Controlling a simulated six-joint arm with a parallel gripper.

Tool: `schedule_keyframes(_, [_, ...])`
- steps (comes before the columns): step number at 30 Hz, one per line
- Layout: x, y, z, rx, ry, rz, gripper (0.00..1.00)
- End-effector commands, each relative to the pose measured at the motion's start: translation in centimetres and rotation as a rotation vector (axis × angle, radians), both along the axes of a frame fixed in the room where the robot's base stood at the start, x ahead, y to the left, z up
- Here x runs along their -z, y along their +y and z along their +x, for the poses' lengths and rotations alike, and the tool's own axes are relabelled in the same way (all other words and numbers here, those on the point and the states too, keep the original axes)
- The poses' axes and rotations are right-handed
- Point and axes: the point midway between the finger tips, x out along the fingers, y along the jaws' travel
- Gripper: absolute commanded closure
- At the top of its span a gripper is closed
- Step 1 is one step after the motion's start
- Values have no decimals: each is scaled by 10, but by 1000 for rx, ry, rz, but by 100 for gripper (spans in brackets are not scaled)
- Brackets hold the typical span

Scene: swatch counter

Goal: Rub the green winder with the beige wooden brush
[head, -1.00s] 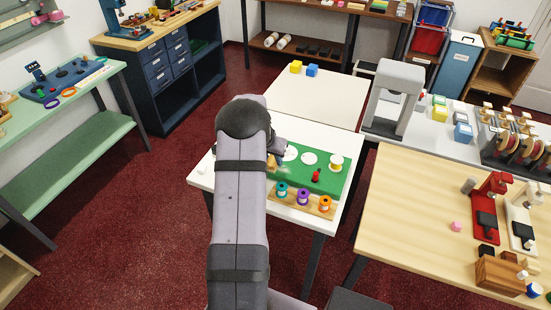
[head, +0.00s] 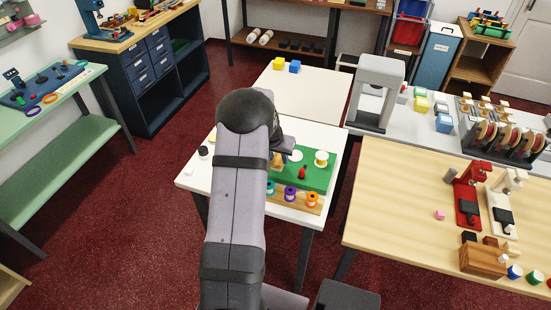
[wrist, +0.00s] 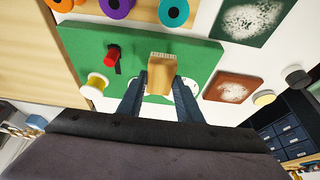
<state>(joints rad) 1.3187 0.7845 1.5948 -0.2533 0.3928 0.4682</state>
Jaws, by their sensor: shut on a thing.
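The beige wooden brush (wrist: 161,75) is held between the two fingers of my gripper (wrist: 158,88), with its bristle end away from the palm. It appears above the green board (wrist: 88,45); I cannot tell the height. The brush also shows small beside my arm in the head view (head: 277,160). The green winder (wrist: 252,18) is a dark green flat square with white dust, at the top right of the wrist view, partly cut off. It lies off the board, apart from the brush. In the head view my arm hides the winder.
A brown dusted square (wrist: 233,87) lies near the board. A red-topped piece (wrist: 110,55) and yellow spool (wrist: 96,86) stand on the board. Orange, purple and teal spools (head: 290,193) line a wooden rack. A dark knob (wrist: 297,77) and a cream-topped one (wrist: 264,98) stand nearby.

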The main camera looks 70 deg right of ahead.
Motion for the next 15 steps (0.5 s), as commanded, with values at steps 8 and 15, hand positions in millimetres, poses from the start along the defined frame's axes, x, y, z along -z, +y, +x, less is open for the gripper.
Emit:
schedule_keyframes(8, [-29,0,1,0,-1,-1,89])
schedule_keyframes(15, [-49,0,1,1,-1,-1,89])
